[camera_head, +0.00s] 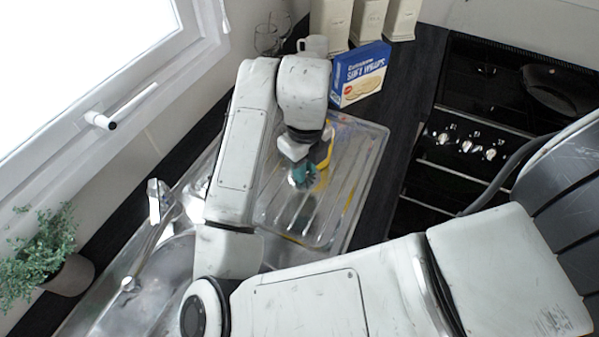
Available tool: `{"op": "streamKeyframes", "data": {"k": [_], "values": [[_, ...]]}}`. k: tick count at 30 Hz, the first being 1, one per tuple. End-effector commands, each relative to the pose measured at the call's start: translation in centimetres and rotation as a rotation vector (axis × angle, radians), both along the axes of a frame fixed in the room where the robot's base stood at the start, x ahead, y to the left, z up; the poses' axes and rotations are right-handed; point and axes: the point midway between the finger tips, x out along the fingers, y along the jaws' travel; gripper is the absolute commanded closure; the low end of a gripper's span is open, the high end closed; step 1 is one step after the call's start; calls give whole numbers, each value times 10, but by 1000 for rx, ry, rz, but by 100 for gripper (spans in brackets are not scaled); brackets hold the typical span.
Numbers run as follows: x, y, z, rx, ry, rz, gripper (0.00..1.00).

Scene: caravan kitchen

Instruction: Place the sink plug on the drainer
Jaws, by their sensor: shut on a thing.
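The ribbed metal drainer (350,187) lies beyond the sink, in the middle of the view. My gripper (303,178), with teal fingers, points down over the drainer. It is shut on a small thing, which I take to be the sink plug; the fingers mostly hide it. I cannot tell whether the plug touches the drainer's ribs or is held just above them. The sink bowl (172,262) is at the lower left, partly covered by my arm.
A tap (157,205) stands by the sink. A potted plant (68,272) is at the left. A blue and white box (360,75), a white mug (315,45) and cream canisters (368,22) stand behind the drainer. A black stove (465,150) is at the right.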

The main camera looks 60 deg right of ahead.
Motion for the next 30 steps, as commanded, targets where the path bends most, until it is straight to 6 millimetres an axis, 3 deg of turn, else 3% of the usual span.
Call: {"op": "streamKeyframes", "data": {"k": [10, 16, 29, 30], "values": [[17, -8, -22, 0, 1, 0, 100], [16, -8, -49, 1, 2, 2, 100], [16, -8, -57, 1, 0, -1, 100], [16, -8, -55, 0, 0, -1, 74]]}}
